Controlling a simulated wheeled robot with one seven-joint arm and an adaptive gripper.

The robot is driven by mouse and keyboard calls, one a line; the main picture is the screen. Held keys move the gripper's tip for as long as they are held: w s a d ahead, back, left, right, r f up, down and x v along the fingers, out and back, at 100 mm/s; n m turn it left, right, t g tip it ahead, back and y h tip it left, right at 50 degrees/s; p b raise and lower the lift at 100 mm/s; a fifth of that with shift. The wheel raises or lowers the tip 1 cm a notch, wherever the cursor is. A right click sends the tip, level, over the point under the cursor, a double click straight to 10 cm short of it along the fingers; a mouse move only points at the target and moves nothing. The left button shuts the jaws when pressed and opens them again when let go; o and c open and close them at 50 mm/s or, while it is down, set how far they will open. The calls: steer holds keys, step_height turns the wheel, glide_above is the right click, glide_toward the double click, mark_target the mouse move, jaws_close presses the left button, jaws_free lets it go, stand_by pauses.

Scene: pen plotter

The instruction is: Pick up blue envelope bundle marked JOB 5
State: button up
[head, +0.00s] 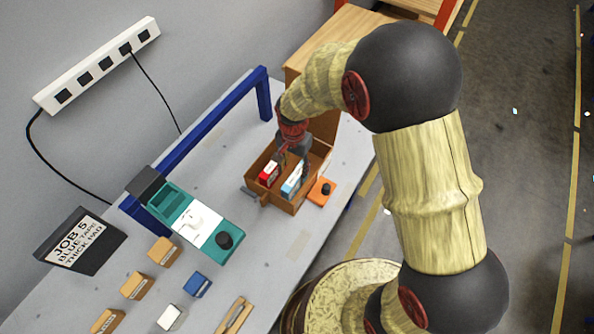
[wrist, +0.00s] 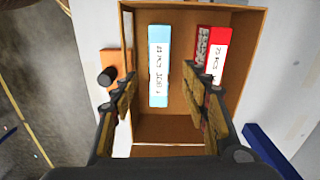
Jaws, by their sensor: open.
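A light blue bundle (head: 292,178) with a white label stands in an open brown box (head: 318,178). In the wrist view the blue bundle (wrist: 158,60) lies left of the box's middle, its label print too small to read surely. In the wrist view my gripper (wrist: 160,85) is open, one finger on each side of the blue bundle, with nothing held. Contact cannot be told.
An orange block with a black knob (head: 321,191) sits right beside the box. A teal device (head: 222,240), a blue rail (head: 200,135) and a JOB 5 sign (head: 80,241) stand to the left. Several small blocks, including a blue one (head: 196,285), lie nearer the front.

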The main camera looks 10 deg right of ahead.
mark_target(295, 176)
steer(key=shift+d+m, duration=0.1)
steer(key=shift+m, duration=0.2)
steer(key=shift+f, duration=0.2)
step_height(295, 176, down, 6)
steer(key=shift+f+b, duration=0.15)
steer(key=shift+b, duration=0.45)
steer(key=shift+w+d+f+b, duration=0.1)
steer(key=shift+f+b, duration=0.2)
steer(key=shift+f, duration=1.05)
steer(key=shift+w+d+f+b, duration=0.1)
steer(key=shift+f+b, duration=0.2)
steer(key=shift+f, duration=1)
steer(key=c, duration=1.1)
jaws_close()
